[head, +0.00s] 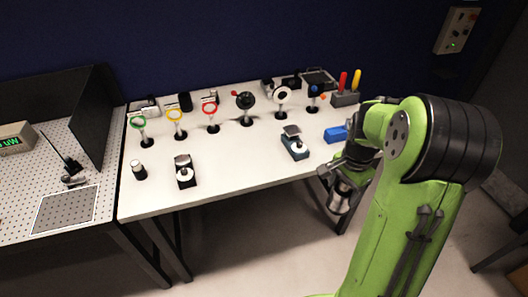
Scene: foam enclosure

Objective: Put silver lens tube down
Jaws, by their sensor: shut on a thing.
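My gripper (334,178) is at the front right of the white table, at the end of my green arm. It is shut on the silver lens tube (340,197), a shiny metal cylinder. The tube hangs below the gripper, in front of the table's front edge in the picture. My wrist hides part of the gripper. The white table (225,160) has bare surface at its front middle. I cannot tell the exact height of the tube against the table top.
Mounted optics with green (138,123), yellow (175,115) and red (210,108) rings stand along the back. A small black-and-white cylinder (139,170), a dark device (185,172), another device (295,143) and a blue block (336,134) stand nearer the front. A perforated board (30,165) lies left.

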